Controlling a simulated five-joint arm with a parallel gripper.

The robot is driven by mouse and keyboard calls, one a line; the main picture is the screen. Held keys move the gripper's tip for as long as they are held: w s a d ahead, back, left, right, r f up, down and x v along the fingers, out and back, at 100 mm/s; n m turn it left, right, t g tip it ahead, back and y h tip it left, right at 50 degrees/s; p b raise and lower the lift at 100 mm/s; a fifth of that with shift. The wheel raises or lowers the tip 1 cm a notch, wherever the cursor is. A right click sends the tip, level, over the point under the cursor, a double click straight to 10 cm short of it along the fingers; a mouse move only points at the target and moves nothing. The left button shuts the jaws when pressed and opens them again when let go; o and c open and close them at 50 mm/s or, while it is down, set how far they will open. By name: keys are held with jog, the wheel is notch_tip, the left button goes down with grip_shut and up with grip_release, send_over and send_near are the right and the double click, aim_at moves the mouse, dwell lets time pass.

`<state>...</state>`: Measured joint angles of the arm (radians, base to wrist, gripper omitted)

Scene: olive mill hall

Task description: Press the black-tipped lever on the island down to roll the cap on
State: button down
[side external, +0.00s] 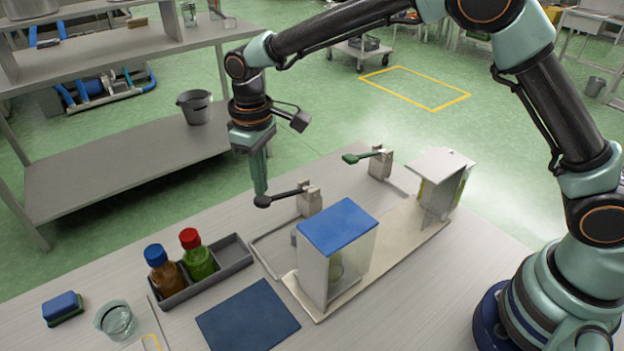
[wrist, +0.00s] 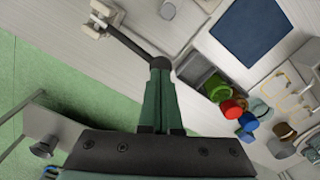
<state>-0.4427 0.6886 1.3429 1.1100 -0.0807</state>
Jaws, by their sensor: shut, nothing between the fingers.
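The black-tipped lever (side external: 277,199) sticks out to the left from a light post (side external: 310,201) on the island (side external: 400,246). Its black knob also shows in the wrist view (wrist: 160,63), right at my fingertips. My gripper (side external: 261,190) is shut and empty, pointing down, with its tips at or just above the knob; whether they touch I cannot tell. The lever arm looks about level, tilted slightly down toward its tip. A blue-topped clear housing (side external: 340,228) stands in front of the post, with a greenish thing partly hidden inside.
A green-tipped lever (side external: 362,156) stands farther back, near a white-topped housing (side external: 440,165). A grey rack (side external: 232,258) holds a blue-capped bottle (side external: 162,268) and a red-capped bottle (side external: 196,254). A blue mat (side external: 248,317), a glass (side external: 116,320) and a sponge (side external: 64,309) lie at the front.

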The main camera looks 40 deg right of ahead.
aim_at(263, 199)
jog(key=shift+f, duration=0.15)
dwell(0.3)
jog(key=shift+f, duration=2.55)
jog(key=shift+r, duration=2.65)
notch_tip(263, 199, up, 5)
jog(key=shift+f, duration=0.2)
jog(key=shift+r, duration=0.2)
